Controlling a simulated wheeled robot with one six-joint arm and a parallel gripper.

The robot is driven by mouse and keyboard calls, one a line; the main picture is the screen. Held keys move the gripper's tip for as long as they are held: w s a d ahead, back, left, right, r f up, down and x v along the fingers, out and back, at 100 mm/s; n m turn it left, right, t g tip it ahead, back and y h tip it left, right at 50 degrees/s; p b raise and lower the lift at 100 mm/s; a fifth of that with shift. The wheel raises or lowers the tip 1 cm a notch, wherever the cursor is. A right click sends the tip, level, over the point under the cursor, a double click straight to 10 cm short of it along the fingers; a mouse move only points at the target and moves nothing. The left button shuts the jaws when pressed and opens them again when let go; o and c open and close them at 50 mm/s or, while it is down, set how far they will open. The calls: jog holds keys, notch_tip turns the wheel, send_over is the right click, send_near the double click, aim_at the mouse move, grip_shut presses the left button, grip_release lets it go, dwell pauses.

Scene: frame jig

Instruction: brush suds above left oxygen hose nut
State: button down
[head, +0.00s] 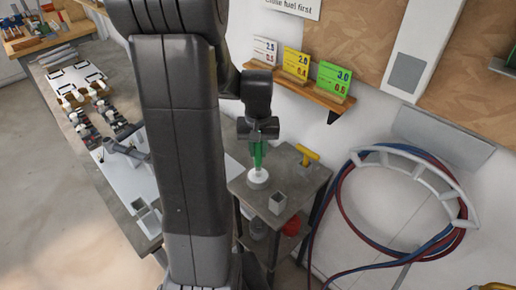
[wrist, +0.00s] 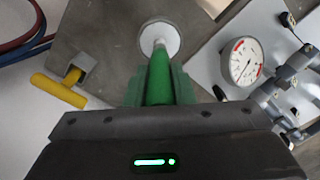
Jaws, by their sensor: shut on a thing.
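My gripper (head: 258,138) is shut on a green-handled brush (head: 258,156), which points down. The brush handle (wrist: 160,78) also shows between the fingers (wrist: 160,92) in the wrist view. Its pale tip is at a round white pot (head: 258,181), seen from above in the wrist view (wrist: 173,38); I cannot tell whether the tip is dipped in or just over it. Metal fittings (wrist: 290,78) beside a round gauge (wrist: 243,62) stand on a pale panel at right in the wrist view. I cannot make out which is the left oxygen hose nut, and no suds are distinguishable.
The pot stands on a small grey table (head: 243,190) with a square cup (head: 277,203) and a yellow T-handle (head: 307,155). Red and blue hoses (head: 345,205) hang on a wall rack at right. A long bench (head: 100,185) runs left, partly hidden by my arm.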

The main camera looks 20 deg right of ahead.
jog(key=shift+r+p, duration=2.8)
jog(key=shift+r, duration=0.7)
jog(key=shift+f, duration=0.1)
